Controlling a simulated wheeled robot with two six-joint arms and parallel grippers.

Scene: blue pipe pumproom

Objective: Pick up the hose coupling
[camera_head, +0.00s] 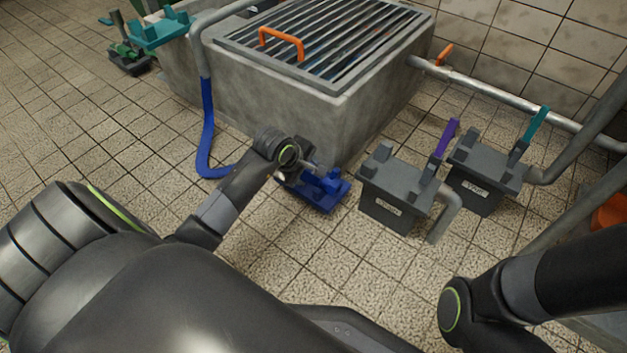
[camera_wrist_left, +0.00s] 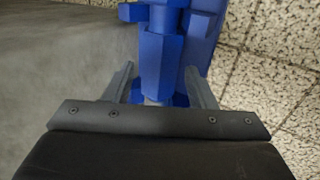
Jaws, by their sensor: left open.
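A blue piece that looks like the hose coupling (camera_head: 327,183) sits in a blue stand on the tiled floor, beside the front corner of the concrete pit. In the left wrist view its blue body (camera_wrist_left: 161,62) runs lengthwise between my fingers, with a paler end nearest the palm. My left gripper (camera_head: 298,172) is at the near left side of the stand. In the left wrist view its two fingers (camera_wrist_left: 159,68) are open, one on each side of the coupling. I cannot tell whether they touch it. My right gripper is out of view.
The concrete pit (camera_head: 260,88) with a grate and orange handle (camera_head: 281,43) stands behind. A blue hose (camera_head: 207,130) hangs at its left. Two grey valve boxes (camera_head: 393,195) with purple and teal levers stand right of the coupling. Floor in front is clear.

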